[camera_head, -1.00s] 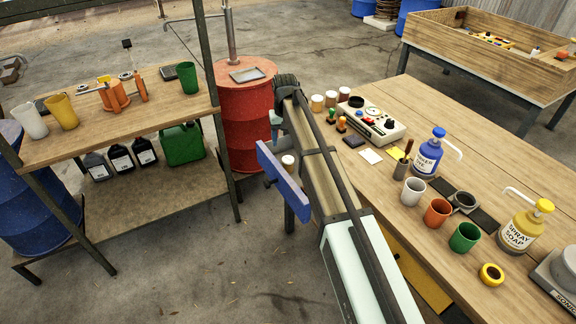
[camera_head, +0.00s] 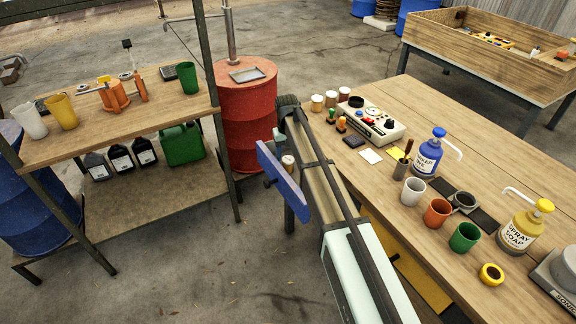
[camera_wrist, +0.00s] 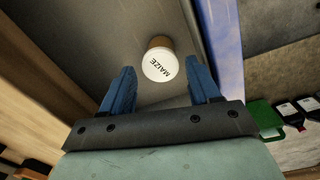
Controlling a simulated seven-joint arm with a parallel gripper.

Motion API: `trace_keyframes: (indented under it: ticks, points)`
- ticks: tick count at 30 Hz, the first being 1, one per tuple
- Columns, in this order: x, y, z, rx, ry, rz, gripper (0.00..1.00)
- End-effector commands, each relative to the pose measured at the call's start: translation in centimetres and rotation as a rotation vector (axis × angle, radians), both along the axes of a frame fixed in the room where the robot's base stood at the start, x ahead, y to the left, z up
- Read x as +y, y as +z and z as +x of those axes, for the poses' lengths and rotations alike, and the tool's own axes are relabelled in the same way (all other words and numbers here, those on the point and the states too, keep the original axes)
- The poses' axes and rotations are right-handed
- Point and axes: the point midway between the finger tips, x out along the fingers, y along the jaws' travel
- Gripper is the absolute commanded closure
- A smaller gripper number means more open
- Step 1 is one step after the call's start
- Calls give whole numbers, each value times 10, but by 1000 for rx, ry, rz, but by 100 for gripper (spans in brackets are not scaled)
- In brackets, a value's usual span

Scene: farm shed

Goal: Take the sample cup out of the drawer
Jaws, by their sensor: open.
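The sample cup (camera_wrist: 160,65) has a white lid marked "MAIZE" and a brown body. It stands in the open grey drawer (camera_wrist: 165,22), whose blue front (camera_wrist: 224,55) is at the right in the wrist view. My gripper (camera_wrist: 161,68) is open, its two blue fingers on either side of the cup in the picture, with gaps to both. I cannot tell how far above the cup the tips are. In the head view the cup (camera_head: 288,161) shows behind the blue drawer front (camera_head: 283,183); my arm hides most of the drawer.
The wooden workbench (camera_head: 440,105) carries cups, bottles and a control box (camera_head: 370,122). A red barrel (camera_head: 248,120) and a shelf (camera_head: 110,125) with green and black containers stand to the left. Bare floor lies between the shelf and drawer.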

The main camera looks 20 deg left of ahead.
Motion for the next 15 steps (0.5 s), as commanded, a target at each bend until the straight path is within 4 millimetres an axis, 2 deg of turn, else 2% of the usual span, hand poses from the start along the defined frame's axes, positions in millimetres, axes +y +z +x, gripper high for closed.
trace_keyframes:
  ticks: [10, 15]
  points:
    - [-1, -43, 1, 1, 0, -1, 39]
    - [-1, -51, 1, 0, 0, 0, 39]
